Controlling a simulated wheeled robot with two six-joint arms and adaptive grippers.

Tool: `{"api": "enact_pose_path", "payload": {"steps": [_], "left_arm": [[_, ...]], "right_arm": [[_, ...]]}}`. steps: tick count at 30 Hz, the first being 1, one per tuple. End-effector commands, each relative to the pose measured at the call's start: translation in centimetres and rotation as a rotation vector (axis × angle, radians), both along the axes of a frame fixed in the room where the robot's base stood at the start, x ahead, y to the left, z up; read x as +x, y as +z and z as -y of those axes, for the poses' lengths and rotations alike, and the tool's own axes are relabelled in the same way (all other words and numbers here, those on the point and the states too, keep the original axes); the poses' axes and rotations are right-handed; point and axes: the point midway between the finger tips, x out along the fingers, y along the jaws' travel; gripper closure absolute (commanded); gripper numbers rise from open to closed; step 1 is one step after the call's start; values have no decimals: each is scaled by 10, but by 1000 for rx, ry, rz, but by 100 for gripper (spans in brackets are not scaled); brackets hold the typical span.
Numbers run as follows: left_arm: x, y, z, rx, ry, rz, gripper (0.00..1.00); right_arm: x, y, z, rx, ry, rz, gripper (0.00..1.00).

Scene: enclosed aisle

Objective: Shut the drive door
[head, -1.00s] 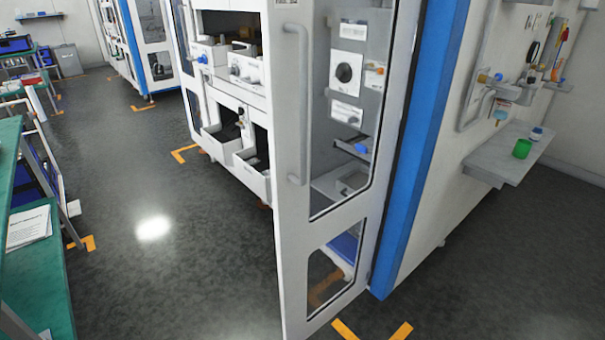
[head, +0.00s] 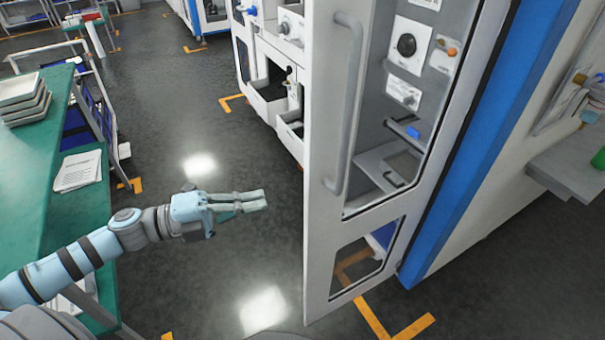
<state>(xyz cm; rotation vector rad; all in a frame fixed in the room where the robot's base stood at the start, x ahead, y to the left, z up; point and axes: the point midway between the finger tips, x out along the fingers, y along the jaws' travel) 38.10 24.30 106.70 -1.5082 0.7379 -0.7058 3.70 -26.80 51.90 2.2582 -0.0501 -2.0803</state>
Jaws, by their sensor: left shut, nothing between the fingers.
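The drive door (head: 325,215) is a tall white door with glass panes and a long grey vertical handle (head: 347,105). It stands swung open from the blue-edged cabinet (head: 468,130), its free edge toward the aisle. My left gripper (head: 264,200) is to the left of the door, pointing right toward it. Its fingers are closed together with nothing between them. A gap of floor shows between the fingertips and the door edge, so they look apart. My right gripper is not in view.
A green workbench (head: 40,190) with stacked trays (head: 22,98) and papers (head: 78,170) runs along the left. Open white drawers (head: 268,98) sit behind the door. A grey shelf (head: 575,165) juts out at the right. The aisle floor between bench and door is clear.

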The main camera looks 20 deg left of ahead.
Motion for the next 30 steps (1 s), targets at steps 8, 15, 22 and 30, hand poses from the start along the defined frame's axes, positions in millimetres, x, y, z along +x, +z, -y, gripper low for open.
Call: {"api": "enact_pose_path", "payload": {"steps": [8,15,22,30], "left_arm": [[-9,15,42,40,-120,58,100],[17,23,84,31,-116,58,100],[44,17,97,43,-113,48,100],[58,17,78,42,-114,48,100]], "right_arm": [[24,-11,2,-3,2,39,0],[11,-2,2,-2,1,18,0],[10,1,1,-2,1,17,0],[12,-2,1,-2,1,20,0]]}}
